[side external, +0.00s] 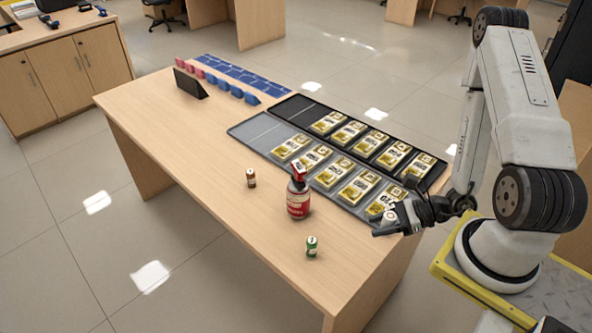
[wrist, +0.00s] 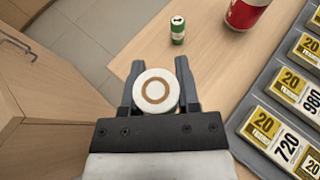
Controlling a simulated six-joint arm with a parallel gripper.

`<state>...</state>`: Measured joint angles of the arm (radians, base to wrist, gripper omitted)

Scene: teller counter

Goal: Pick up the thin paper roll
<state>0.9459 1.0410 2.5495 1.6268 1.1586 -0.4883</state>
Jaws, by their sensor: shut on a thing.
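A white paper roll (wrist: 155,90) with a tan ring on its round end is between the fingers of my gripper (wrist: 158,72) in the wrist view. My gripper is shut on it, with a finger on each side. In the side external view my gripper (side external: 386,226) is at the right end of the wooden counter, and the white roll (side external: 390,215) shows small beside the fingers. How high the roll is above the counter is hard to tell.
A green roll (side external: 311,246), a brown roll (side external: 251,178) and a red bottle (side external: 298,200) stand on the counter (side external: 190,150). Grey trays (side external: 246,130) with several numbered yellow-and-white packs lie near my gripper. A dark stand (side external: 188,84) and blue and pink blocks are at the far end.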

